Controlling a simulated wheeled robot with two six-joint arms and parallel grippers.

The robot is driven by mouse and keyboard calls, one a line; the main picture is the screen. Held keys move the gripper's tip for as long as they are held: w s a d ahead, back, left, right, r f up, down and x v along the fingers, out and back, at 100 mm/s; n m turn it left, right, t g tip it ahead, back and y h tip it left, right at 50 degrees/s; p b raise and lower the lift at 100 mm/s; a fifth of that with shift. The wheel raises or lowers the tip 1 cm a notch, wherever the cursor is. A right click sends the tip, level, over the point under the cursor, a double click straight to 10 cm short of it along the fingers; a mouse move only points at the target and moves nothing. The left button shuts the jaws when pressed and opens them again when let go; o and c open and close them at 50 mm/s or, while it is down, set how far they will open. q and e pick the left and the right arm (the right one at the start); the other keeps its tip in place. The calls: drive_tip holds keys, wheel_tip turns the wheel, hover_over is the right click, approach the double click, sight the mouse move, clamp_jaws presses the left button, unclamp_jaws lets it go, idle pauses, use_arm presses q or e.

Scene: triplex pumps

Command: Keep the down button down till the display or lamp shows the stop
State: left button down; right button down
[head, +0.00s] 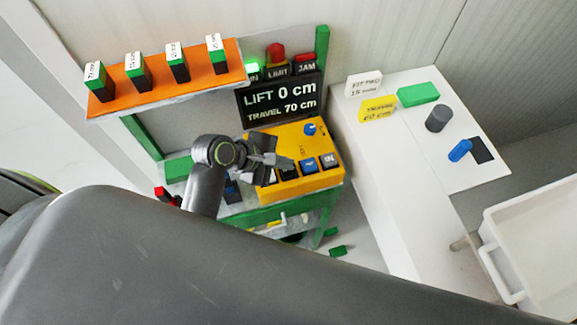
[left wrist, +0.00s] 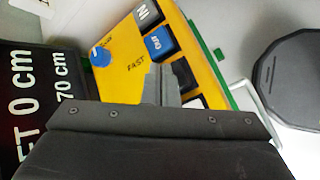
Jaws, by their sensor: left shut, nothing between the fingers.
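The yellow control box (head: 297,142) stands on the green-framed bench, with a blue knob (head: 310,129) and a row of buttons. The IN button (left wrist: 148,12) and OUT button (left wrist: 160,42) are readable. A dark button (left wrist: 183,75) and a pale one (left wrist: 192,103) lie further along, partly hidden by my fingers; I cannot read which is down. My left gripper (head: 286,162) is shut and empty, its tips over the box near the dark button. Whether they touch or press it I cannot tell. The display (head: 280,96) reads LIFT 0 cm, TRAVEL 70 cm. My right gripper is not in view.
A green lamp (head: 250,66) glows beside the red LIMIT lamp (head: 275,52) and the JAM lamp (head: 306,60). An orange shelf (head: 160,88) with several labelled blocks overhangs at the left. A white table (head: 400,150) and a white bin (head: 535,250) stand to the right.

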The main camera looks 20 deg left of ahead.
use_arm(q)
drive_tip(key=shift+r+p, duration=1.45)
drive_tip(key=shift+p, duration=0.35)
drive_tip(key=shift+r+p, duration=0.4)
drive_tip(key=shift+r, duration=0.7)
drive_tip(key=shift+w+f, duration=0.1)
